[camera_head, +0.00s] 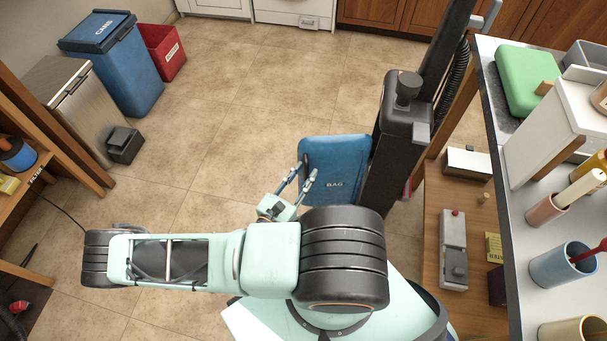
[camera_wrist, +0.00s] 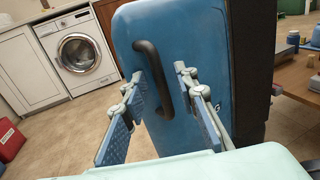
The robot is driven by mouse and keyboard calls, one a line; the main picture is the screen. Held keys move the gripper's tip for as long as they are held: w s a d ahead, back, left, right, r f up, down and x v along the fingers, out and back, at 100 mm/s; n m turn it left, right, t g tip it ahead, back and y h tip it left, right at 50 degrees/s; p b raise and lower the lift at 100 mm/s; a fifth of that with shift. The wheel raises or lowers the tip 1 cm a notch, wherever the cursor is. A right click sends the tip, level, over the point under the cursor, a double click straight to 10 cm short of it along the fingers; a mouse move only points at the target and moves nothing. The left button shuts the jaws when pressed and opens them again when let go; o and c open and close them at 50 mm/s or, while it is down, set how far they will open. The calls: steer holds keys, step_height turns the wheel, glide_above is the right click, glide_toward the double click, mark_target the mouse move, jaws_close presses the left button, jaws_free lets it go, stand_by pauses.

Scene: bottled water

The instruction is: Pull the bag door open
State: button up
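The bag door is a blue panel marked BAG (camera_head: 345,162), on the dark upright unit in the middle of the head view. In the wrist view the blue door (camera_wrist: 190,30) fills the centre and carries a curved black handle (camera_wrist: 154,75). My gripper (camera_head: 309,168) is open at the left side of the door. In the wrist view my gripper (camera_wrist: 161,76) has one finger on each side of the handle, with a gap on both sides. I cannot tell how deep the handle lies between the fingertips. The handle is not clear in the head view.
A counter (camera_head: 540,215) with cups and a green case (camera_head: 524,80) stands at the right, with a wooden shelf (camera_head: 460,250) below it. A blue CANS bin (camera_head: 120,65) and a red bin (camera_head: 164,52) stand at the far left. The tiled floor (camera_head: 240,100) between is clear.

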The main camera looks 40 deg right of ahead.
step_height(320, 180, up, 10)
steer(key=shift+f, duration=0.2)
stand_by(0.6)
